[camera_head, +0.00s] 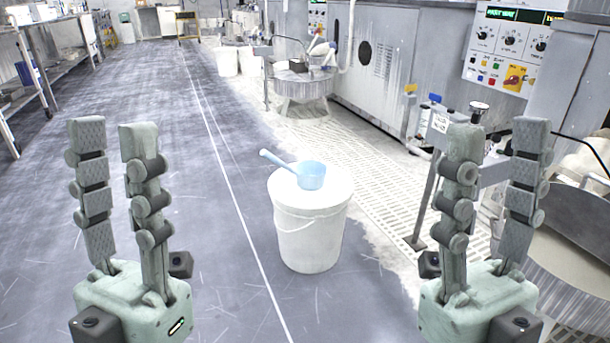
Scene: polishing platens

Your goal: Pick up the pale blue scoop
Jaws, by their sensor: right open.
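The pale blue scoop (311,175) lies on the lid of a white bucket (310,235) in the middle of the head view. Its round cup is on the right and its handle (276,160) points to the left and away, over the lid's edge. My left gripper (112,130) is at the left, fingers pointing up, open and empty. My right gripper (497,135) is at the right, fingers up, open and empty. Both grippers are apart from the scoop and the bucket.
A round polishing platen (300,88) stands behind the bucket, with grey machine cabinets (385,65) along the right. Another round basin (560,255) is at the lower right, behind my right gripper. Shelving (50,75) lines the far left. The floor (130,85) left of the bucket is clear.

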